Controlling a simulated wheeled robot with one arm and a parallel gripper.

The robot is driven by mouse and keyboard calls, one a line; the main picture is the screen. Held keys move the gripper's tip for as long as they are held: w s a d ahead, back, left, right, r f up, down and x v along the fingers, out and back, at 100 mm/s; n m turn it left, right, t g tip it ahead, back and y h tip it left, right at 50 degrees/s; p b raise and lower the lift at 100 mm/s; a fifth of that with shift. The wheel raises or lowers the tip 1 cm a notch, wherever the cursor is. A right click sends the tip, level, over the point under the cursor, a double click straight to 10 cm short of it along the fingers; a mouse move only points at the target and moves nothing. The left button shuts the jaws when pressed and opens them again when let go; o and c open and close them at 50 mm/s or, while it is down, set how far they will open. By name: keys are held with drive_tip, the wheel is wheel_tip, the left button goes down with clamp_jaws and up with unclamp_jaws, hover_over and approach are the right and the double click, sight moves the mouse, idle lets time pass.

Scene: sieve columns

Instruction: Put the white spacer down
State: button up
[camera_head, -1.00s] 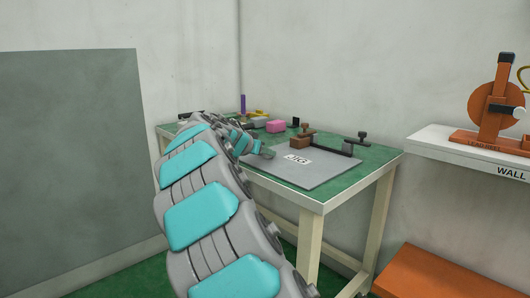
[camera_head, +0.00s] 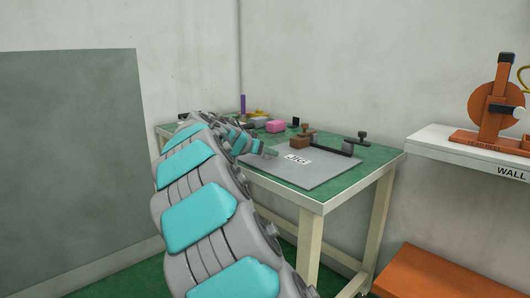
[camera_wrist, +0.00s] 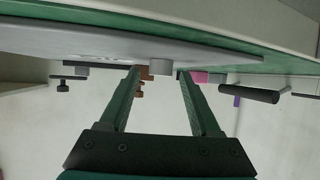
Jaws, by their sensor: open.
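A small pale spacer (camera_wrist: 161,69) shows in the wrist view, where the picture is upside down. It sits against the grey jig plate (camera_wrist: 60,40), between and just beyond the fingertips of my gripper (camera_wrist: 157,76). The two green fingers are open and apart, one on each side of it; I see no contact with it. In the head view my gripper (camera_head: 270,152) is low over the left part of the jig plate (camera_head: 312,175), beside the JIG label (camera_head: 298,159). The spacer cannot be made out there.
A brown block (camera_head: 300,142) and a dark bar clamp (camera_head: 335,147) stand at the plate's back. A pink block (camera_head: 276,126) and a purple post (camera_head: 243,104) are farther back on the green table (camera_head: 370,160). The plate's front right is clear. A white wall shelf (camera_head: 470,146) is right.

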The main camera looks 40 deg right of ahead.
drive_tip(key=v, duration=1.1)
drive_tip(key=shift+a, duration=0.2)
